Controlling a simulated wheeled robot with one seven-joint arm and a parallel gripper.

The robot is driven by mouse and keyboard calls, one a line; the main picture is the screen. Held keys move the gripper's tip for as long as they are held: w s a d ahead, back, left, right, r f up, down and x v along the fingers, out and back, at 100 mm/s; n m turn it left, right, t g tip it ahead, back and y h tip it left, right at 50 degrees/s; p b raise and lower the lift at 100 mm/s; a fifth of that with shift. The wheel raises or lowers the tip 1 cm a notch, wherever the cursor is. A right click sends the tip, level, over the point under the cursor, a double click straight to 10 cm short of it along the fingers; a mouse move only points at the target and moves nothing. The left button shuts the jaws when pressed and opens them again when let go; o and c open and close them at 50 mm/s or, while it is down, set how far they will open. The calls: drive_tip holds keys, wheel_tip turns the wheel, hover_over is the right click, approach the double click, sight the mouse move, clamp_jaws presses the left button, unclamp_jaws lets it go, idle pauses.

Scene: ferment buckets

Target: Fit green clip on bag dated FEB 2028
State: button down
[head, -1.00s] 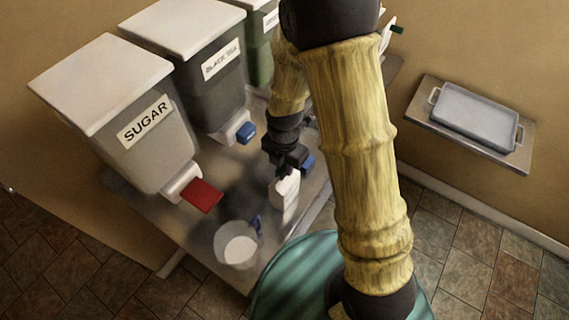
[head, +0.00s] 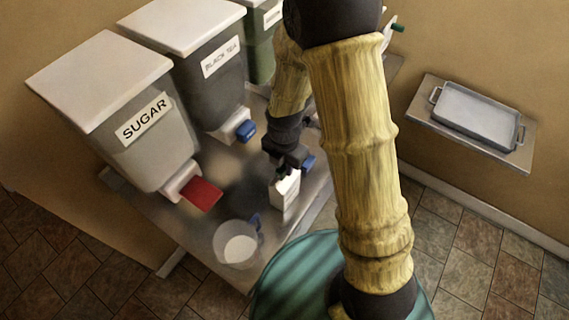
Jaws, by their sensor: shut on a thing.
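My gripper (head: 283,168) is above the table, pointing down at a small white bag (head: 285,193). The bag stands upright on the metal table. Any date on it is too small to read.
Bins labelled SUGAR (head: 148,122) and BLACK TEA (head: 221,57) stand at the left, with a green bin (head: 262,50) behind. A clear jug (head: 237,245) of white contents stands near the front edge. A grey tray (head: 478,117) lies on a wall shelf (head: 520,160) at right.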

drive_tip(key=shift+f+b, duration=0.4)
drive_tip(key=shift+f, duration=0.35)
idle(1.8)
drive_tip(key=c, duration=0.6)
unclamp_jaws()
drive_tip(key=shift+r+p, duration=3.1)
drive_tip(key=shift+r, duration=0.45)
